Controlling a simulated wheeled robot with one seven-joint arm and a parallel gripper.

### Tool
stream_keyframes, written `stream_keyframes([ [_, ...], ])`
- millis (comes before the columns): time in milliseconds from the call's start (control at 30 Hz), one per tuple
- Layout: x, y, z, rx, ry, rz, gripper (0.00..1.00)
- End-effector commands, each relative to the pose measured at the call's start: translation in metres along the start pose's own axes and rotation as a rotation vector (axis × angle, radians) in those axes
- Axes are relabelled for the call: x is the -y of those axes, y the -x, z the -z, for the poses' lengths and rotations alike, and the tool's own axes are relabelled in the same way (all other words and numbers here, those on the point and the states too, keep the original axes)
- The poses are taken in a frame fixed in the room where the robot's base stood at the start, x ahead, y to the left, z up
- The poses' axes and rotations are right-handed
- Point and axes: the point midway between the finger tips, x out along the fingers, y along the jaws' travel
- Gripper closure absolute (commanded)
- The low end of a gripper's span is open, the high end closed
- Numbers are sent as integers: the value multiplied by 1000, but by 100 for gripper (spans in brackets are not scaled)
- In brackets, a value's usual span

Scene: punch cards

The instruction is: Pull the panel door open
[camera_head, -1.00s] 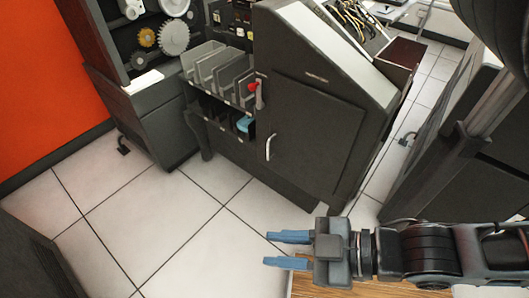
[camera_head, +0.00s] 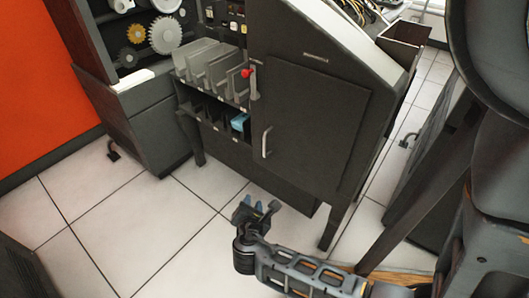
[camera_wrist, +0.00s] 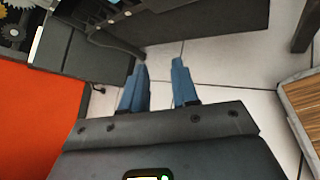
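The panel door (camera_head: 310,135) is a dark grey panel on the front of a slanted-top cabinet, and it looks closed. Its pale vertical handle (camera_head: 266,142) is at the door's left edge. My gripper (camera_head: 255,204) is below the door and handle, in front of the cabinet's lower edge, and touches neither. In the wrist view its two blue fingers (camera_wrist: 158,80) are spread apart with bare floor between the tips. The handle does not clearly show in the wrist view.
A rack of grey slots (camera_head: 214,70) with a red-knobbed lever (camera_head: 247,72) and a blue item (camera_head: 240,122) stands left of the door. A gear machine (camera_head: 150,38) and orange wall (camera_head: 40,95) are further left. White tiled floor (camera_head: 110,215) is clear in front.

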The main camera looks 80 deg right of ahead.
Motion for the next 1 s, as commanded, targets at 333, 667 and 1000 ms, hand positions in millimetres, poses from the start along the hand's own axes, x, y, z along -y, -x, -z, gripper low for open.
stream_keyframes([
  [333, -47, -82, -76, 525, 391, 265, 71],
  [667, -53, -99, -104, 603, 444, 321, 71],
  [1000, -45, -138, -132, 601, 441, 318, 71],
])
